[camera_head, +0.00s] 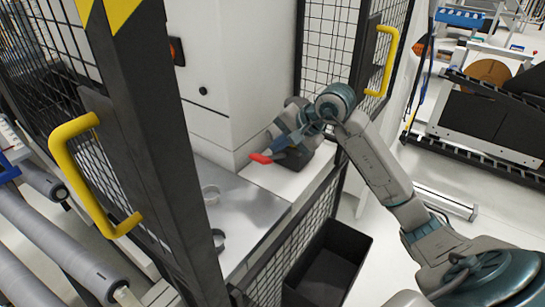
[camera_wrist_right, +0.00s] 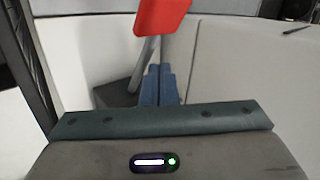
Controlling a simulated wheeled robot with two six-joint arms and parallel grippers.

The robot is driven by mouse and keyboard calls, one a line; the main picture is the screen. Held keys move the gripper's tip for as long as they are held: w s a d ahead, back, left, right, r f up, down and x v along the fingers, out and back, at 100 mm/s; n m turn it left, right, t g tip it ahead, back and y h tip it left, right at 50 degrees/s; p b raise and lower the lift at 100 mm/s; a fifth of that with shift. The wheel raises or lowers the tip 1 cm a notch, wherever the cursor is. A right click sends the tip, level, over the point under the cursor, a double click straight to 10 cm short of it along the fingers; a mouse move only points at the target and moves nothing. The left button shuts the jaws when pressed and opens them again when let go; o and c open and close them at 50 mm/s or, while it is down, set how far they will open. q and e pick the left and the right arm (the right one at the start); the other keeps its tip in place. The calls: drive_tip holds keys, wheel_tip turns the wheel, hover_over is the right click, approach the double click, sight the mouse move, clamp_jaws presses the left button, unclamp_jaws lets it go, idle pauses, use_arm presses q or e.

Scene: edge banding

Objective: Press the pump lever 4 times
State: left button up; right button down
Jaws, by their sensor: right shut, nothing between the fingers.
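The pump lever's red handle (camera_head: 260,158) shows inside the fenced cell, sticking out to the left of a dark base (camera_head: 294,160). In the right wrist view the red handle (camera_wrist_right: 162,15) is at the top, on a thin grey rod that runs down behind my fingers. My right gripper (camera_wrist_right: 160,72) has its two blue fingers shut together with nothing between them. Its tips appear just below the red handle in that view; I cannot tell whether they touch. In the head view my right gripper (camera_head: 282,141) is over the pump, partly hiding it. My left gripper is out of view.
Black fence posts (camera_head: 150,130) and yellow door handles (camera_head: 85,175) frame the opening. A metal plate (camera_head: 245,215) with small rings lies before the pump. A white cabinet (camera_head: 225,70) stands behind. A black bin (camera_head: 328,265) sits outside, below my right arm. Rollers (camera_head: 50,240) are at left.

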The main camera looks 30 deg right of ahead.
idle(0.3)
drive_tip(key=shift+s+a+f+b, duration=0.1)
drive_tip(key=shift+a+f+b, duration=0.1)
drive_tip(key=shift+f+b, duration=0.2)
idle(0.3)
drive_tip(key=shift+s+a+f+b, duration=0.15)
drive_tip(key=shift+a+f+b, duration=0.2)
drive_tip(key=shift+f+b, duration=0.35)
drive_tip(key=shift+s+a+f+b, duration=0.15)
drive_tip(key=shift+a+f+b, duration=0.2)
drive_tip(key=shift+f+b, duration=0.35)
idle(1.2)
drive_tip(key=shift+r, duration=0.15)
idle(0.4)
drive_tip(key=shift+w+d+r+p, duration=0.15)
drive_tip(key=shift+d+r+p, duration=0.15)
drive_tip(key=shift+r, duration=0.4)
drive_tip(key=shift+w+d+r+p, duration=0.15)
drive_tip(key=shift+d+r, duration=0.3)
drive_tip(key=shift+r, duration=0.2)
drive_tip(key=shift+w+d+r+p, duration=0.15)
drive_tip(key=shift+d+r+p, duration=0.15)
drive_tip(key=shift+r, duration=0.4)
